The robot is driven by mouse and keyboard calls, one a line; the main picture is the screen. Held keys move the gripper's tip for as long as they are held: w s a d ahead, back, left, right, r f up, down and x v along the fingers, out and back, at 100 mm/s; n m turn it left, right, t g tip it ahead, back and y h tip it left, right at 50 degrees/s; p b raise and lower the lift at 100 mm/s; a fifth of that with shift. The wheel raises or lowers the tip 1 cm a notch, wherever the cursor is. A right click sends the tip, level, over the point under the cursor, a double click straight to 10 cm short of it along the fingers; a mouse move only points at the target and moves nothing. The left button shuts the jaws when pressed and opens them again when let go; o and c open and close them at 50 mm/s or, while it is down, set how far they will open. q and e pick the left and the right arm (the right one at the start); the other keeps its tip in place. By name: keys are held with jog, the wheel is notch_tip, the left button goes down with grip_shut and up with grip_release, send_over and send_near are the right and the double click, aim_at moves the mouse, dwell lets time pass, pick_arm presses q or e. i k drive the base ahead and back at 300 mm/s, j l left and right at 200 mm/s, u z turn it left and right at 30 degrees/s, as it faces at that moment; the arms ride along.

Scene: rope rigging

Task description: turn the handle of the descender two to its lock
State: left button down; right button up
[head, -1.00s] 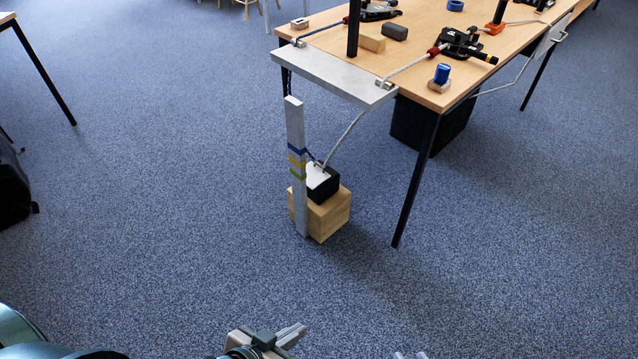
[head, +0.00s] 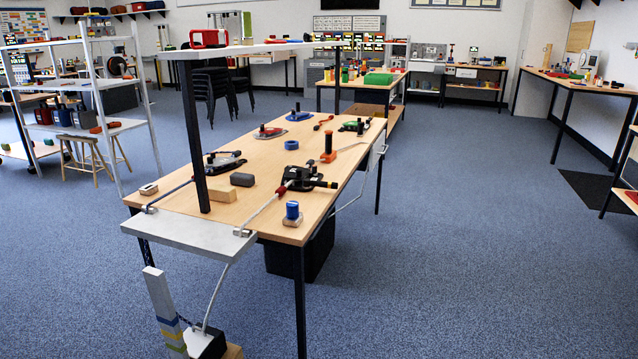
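Rope devices stand on the wooden table (head: 268,160). The nearer right one is a black device (head: 300,176) with a white-and-red rope (head: 262,212) running from it to the front edge. Its black handle (head: 322,183) points right. At the left is a dark grey device (head: 224,162) on a blue rope (head: 172,193). I see no number on either, so I cannot tell which is descender two. Whether a handle is at its lock is too small to tell. Neither of my grippers is in view.
A black post (head: 194,135) rises from the table to a pale shelf (head: 258,47). A grey plate (head: 188,231) overhangs the front edge. A blue cylinder (head: 292,210), wooden block (head: 222,190) and orange-based post (head: 327,150) stand near the devices. Open carpet (head: 450,250) lies to the right.

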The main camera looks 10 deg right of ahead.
aim_at(306, 182)
jog(key=i+l+z, duration=0.35)
jog(key=i+l, duration=0.9)
jog(key=i, duration=0.1)
